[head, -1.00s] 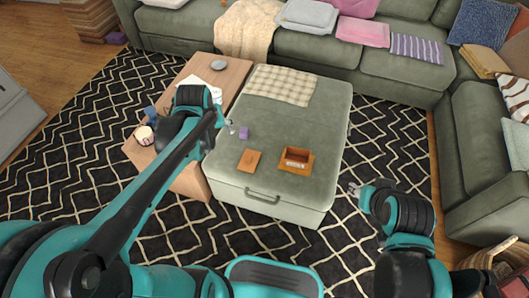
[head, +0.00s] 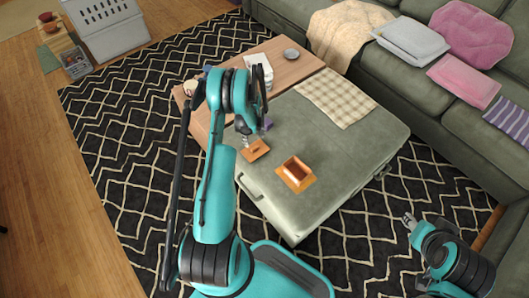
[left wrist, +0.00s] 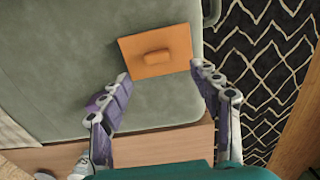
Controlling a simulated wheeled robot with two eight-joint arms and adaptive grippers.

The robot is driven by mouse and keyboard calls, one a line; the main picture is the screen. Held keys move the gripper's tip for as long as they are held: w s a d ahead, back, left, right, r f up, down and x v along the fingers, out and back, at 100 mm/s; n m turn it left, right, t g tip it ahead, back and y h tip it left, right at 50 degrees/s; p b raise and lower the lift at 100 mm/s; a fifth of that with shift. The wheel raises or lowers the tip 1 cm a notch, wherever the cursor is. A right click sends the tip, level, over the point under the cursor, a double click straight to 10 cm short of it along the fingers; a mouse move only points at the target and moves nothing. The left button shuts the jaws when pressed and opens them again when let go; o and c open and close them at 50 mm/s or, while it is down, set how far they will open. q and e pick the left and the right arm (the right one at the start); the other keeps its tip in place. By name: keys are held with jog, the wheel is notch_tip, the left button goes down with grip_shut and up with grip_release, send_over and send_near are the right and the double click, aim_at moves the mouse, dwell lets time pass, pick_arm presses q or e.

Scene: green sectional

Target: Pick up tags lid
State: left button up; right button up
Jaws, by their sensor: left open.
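The tags lid (head: 255,151) is a flat orange-brown square with a raised bar handle. It lies on the green ottoman (head: 345,150) near its front left edge, and it also shows in the left wrist view (left wrist: 180,42). My left gripper (head: 244,142) is open and empty just above the lid's near side. In the left wrist view its two fingers (left wrist: 160,72) are spread, with the lid beyond and between the tips. An open orange-brown box (head: 296,173) stands to the right of the lid. My right gripper (head: 408,218) is off to the right over the rug, apart from these things.
A wooden table (head: 290,68) with a grey dish (head: 291,54) adjoins the ottoman. A checked cloth (head: 336,96) lies at the ottoman's back. The patterned rug (head: 130,150) is clear on the left.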

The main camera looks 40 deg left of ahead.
aim_at(255, 147)
pick_arm(q)
notch_tip(255, 147, down, 3)
jog(key=shift+a+f+b, duration=0.1)
jog(key=shift+b, duration=0.45)
jog(key=f+b, duration=0.2)
jog(key=f, duration=0.3)
jog(key=shift+w+b, duration=0.25)
jog(key=shift+b, duration=0.15)
jog(key=shift+r, duration=0.15)
jog(key=c, duration=1.1)
